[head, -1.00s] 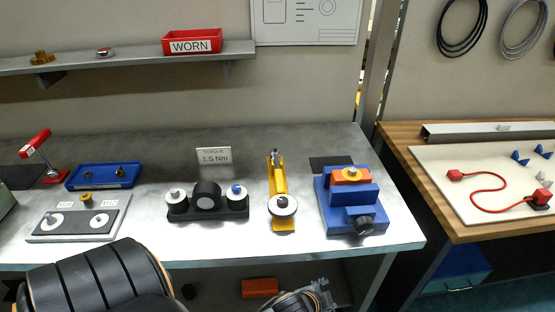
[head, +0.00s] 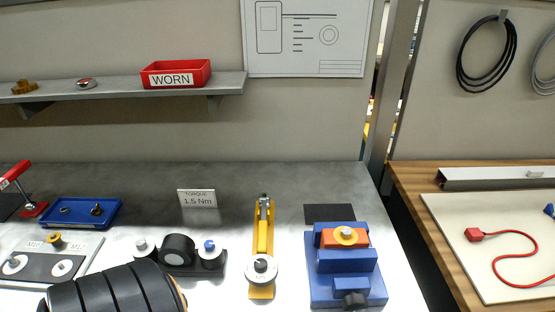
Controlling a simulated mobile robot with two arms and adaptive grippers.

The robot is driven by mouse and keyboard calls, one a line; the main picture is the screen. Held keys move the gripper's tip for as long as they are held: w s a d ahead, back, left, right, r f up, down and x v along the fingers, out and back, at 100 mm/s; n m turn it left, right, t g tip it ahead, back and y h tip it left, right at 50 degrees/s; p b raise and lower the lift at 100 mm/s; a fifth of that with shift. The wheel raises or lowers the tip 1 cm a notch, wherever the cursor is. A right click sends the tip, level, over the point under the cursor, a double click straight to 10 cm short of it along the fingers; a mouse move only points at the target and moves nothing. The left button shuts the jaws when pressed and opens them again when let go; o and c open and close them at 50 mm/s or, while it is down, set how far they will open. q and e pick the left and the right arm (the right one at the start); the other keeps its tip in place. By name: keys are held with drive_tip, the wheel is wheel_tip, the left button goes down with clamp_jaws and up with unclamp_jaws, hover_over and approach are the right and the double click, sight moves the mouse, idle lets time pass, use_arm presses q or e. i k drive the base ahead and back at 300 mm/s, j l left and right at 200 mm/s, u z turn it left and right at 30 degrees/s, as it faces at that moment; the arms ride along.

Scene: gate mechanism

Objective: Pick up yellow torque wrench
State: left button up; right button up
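The yellow torque wrench (head: 262,234) lies on the grey metal bench near the middle of the head view. It has a yellow body and base, a grey tip at the far end and a round white dial at the near end. It stands free, with no gripper touching it. One of my black, ribbed arm links shows at the bottom left, with its gripper out of the picture. Neither gripper shows in the view.
Left of the wrench is a black holder (head: 178,253) with round parts and a torque sign (head: 197,198). Right of it is a blue vise (head: 346,267) with an orange block (head: 344,238). A blue tray (head: 80,212) lies further left. A shelf carries a red WORN bin (head: 176,74).

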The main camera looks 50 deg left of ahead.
sight(252, 278)
drive_tip(key=u, duration=1.65)
drive_tip(key=l, duration=0.65)
drive_tip(key=k+l+u, duration=0.1)
drive_tip(key=l, duration=1.15)
drive_tip(key=k+u, duration=0.05)
